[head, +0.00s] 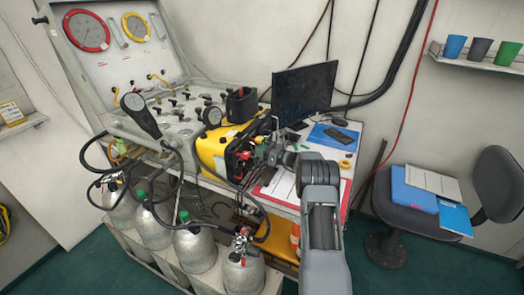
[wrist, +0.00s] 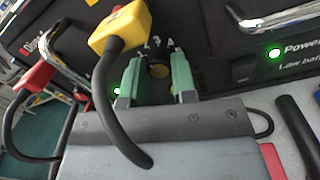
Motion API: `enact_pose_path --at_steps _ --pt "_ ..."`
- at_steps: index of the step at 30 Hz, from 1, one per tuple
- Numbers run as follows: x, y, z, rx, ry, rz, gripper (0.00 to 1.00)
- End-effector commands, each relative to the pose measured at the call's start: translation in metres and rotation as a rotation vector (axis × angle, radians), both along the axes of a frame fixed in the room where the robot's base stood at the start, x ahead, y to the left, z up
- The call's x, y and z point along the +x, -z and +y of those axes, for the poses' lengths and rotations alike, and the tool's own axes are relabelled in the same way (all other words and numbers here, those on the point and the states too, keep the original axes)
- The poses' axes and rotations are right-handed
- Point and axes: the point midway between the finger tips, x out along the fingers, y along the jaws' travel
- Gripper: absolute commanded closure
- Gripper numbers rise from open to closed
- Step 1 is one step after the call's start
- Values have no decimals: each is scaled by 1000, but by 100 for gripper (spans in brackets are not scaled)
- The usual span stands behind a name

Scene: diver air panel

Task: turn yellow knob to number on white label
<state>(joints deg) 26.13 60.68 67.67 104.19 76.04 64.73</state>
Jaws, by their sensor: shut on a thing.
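My gripper (wrist: 158,82) has its two green fingers at the dark front panel (wrist: 210,60), one on each side of a small round yellow-and-dark knob (wrist: 159,68), and is shut on it. The fingers hide the knob's sides, and its pointer cannot be read. Small white marks (wrist: 158,43) sit on the panel just above the knob, too blurred to read surely. In the head view my gripper (head: 268,158) reaches the front of the yellow-cased unit (head: 212,150). I cannot make out the white label with the number in either view.
A yellow connector (wrist: 120,28) with a thick black cable hangs close left of my fingers, the cable crossing before my gripper. A red connector (wrist: 35,75) is farther left. A monitor (head: 304,92) and red-edged clipboard (head: 280,188) are nearby.

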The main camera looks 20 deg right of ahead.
Motion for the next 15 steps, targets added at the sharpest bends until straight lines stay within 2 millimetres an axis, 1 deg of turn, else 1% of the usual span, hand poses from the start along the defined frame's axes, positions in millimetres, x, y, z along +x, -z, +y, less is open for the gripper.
enact_pose_path --at_steps 1,14,15 --pt "2 -7 0 4 1 -9 98" --pt "2 -8 0 9 2 -5 98" --pt "2 -8 0 10 2 -6 74"
